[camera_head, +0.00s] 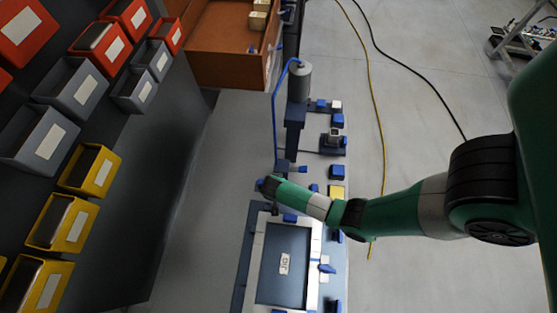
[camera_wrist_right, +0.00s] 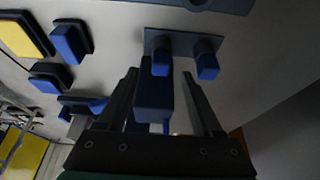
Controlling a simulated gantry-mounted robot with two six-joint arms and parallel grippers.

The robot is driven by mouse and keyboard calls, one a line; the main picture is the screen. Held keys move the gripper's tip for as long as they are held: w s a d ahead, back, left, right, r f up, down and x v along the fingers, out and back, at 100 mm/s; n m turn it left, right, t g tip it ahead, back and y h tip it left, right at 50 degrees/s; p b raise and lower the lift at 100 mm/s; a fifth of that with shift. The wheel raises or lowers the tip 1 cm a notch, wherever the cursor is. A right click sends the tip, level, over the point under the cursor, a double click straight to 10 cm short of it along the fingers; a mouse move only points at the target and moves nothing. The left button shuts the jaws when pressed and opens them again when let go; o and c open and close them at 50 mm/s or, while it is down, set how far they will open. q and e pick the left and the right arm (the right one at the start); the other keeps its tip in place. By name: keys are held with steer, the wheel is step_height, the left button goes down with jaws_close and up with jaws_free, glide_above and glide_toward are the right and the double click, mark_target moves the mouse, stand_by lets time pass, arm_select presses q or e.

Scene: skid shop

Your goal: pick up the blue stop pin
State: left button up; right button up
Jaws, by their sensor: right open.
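My right arm comes in from the right in the head view, and its gripper (camera_head: 268,186) is over the workbench fixture, pointing left. In the right wrist view my right gripper (camera_wrist_right: 160,73) is open, with one finger on each side of a dark blue block (camera_wrist_right: 154,98). I cannot tell whether the fingers touch it. Two blue pins (camera_wrist_right: 160,60) (camera_wrist_right: 207,64) stand on a grey plate (camera_wrist_right: 182,42) just beyond the fingertips. Which blue piece is the stop pin, I cannot tell. My left gripper is not in view.
A framed dark plate (camera_head: 284,262) lies on the bench below the gripper. A grey cylinder on a post (camera_head: 299,82) stands above it, with several blue pieces nearby. Yellow, grey and red bins (camera_head: 62,222) line the left. A yellow block (camera_wrist_right: 25,38) shows in the wrist view.

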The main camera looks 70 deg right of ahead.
steer(key=x, duration=0.2)
steer(key=shift+d+f+b, duration=0.1)
steer(key=shift+f+b, duration=0.15)
steer(key=shift+b, duration=0.05)
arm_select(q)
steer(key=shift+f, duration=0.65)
arm_select(e)
jaws_close()
steer(key=shift+r, duration=0.15)
